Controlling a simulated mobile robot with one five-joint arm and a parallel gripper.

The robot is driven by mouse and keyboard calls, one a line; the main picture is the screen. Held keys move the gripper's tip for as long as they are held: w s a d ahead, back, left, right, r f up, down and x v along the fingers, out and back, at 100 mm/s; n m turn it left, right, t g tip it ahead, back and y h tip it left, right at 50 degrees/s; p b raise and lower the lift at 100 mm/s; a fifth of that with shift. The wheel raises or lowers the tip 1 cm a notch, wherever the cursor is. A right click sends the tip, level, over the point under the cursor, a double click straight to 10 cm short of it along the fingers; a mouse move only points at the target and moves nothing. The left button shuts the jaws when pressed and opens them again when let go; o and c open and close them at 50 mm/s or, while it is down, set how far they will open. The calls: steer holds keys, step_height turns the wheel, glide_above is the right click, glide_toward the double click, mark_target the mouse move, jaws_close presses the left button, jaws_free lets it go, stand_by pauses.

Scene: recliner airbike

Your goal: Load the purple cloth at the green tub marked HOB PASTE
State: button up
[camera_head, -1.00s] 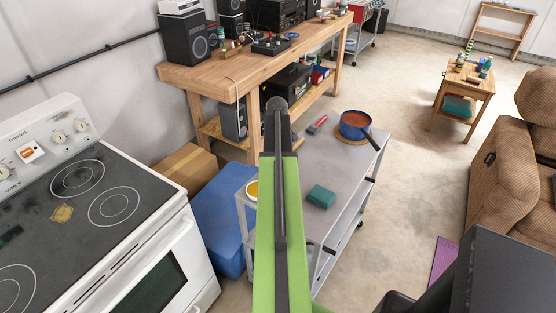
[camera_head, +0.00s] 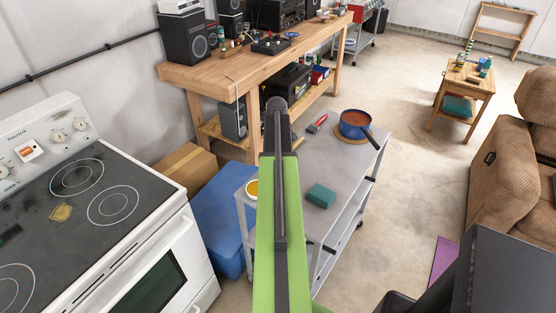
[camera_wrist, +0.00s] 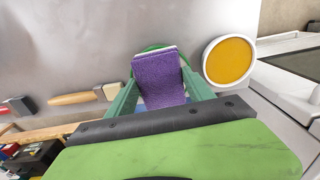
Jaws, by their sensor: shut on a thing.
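My gripper (camera_wrist: 160,78) is shut on the purple cloth (camera_wrist: 158,80) in the wrist view. The cloth hangs between the two green fingers. A green round rim (camera_wrist: 154,46), apparently the green tub, shows just behind the cloth's top edge. The cloth and fingers hide most of it, and no label is legible. I cannot tell whether the cloth touches it.
A white dish of yellow paste (camera_wrist: 229,62) is right of my gripper. A wooden-handled tool (camera_wrist: 85,97) lies left. The stove (camera_head: 110,220) stands left.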

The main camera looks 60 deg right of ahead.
stand_by(0.4)
step_height(320, 180, up, 7)
steer(key=p, duration=0.7)
